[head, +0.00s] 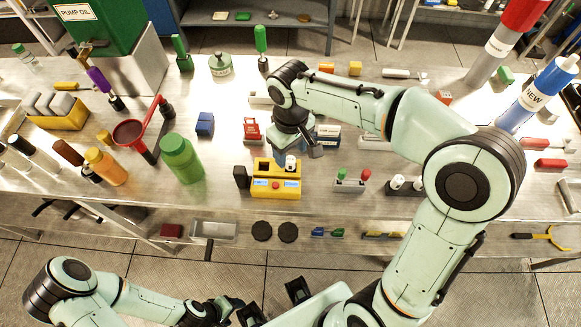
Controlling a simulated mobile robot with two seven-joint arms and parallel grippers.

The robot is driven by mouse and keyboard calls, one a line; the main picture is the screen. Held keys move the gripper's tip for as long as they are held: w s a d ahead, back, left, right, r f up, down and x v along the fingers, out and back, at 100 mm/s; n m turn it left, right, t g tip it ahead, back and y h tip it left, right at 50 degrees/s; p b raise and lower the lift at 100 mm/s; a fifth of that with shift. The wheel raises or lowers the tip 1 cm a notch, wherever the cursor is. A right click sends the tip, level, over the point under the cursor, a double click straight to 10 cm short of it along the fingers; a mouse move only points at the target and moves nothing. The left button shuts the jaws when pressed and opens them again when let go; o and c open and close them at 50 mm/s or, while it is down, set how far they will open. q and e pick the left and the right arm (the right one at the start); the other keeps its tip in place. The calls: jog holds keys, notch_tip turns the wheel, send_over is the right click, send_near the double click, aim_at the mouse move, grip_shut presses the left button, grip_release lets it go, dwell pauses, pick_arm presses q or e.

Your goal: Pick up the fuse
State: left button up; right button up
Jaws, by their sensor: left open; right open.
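My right gripper (301,150) points down over the workbench, just behind a yellow block (276,187) with a red button. A small white piece (291,163) shows at the block's back edge, close under this gripper. It may be the fuse, but I cannot tell for sure. Two white cylinders (397,182) stand in a dark holder to the right and could also be fuses. The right gripper is open; its wrist partly hides its fingers and what lies between them. My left gripper (273,303) is open and empty, low in front of the bench.
Left on the workbench (220,180) are a green bottle (182,158), an orange bottle (106,166) and a red funnel (130,132). A blue block (205,124) and a holder with green and red pieces (351,180) flank the yellow block. A lower shelf runs along the front.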

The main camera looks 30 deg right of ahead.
aim_at(290, 159)
jog(key=f, duration=0.5)
jog(key=shift+w+f, duration=0.2)
jog(key=shift+f, duration=0.1)
grip_shut()
